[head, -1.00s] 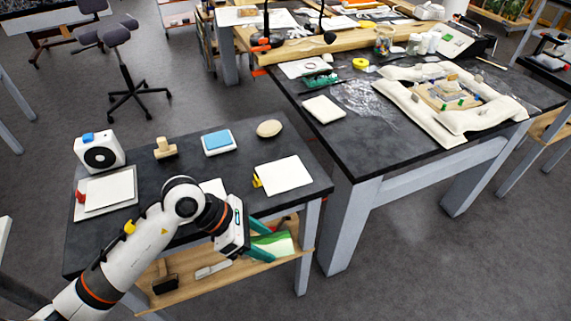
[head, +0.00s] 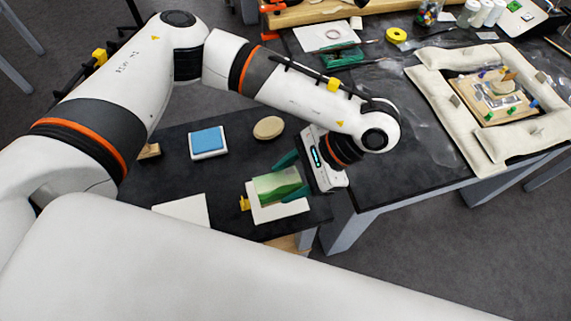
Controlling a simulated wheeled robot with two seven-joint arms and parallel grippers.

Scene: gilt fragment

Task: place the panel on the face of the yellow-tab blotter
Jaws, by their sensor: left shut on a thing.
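The panel (head: 276,186) is a small board with a green painted face. My left gripper (head: 290,177), with green fingers, is shut on it, one finger at the far edge and one at the near edge. The yellow-tab blotter (head: 275,213) is a white pad on the dark side table, with its yellow tab (head: 244,203) at its left. The panel overlaps the blotter in the head view and covers its far part. Whether it touches the blotter or hovers over it, I cannot tell. My right gripper is not in view.
Another white pad (head: 183,209) lies to the left, partly hidden by my arm. A blue pad (head: 207,141) and a beige oval (head: 268,127) lie behind on the side table (head: 230,176). The larger workbench (head: 400,170), with a cushioned frame (head: 446,104), stands at right.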

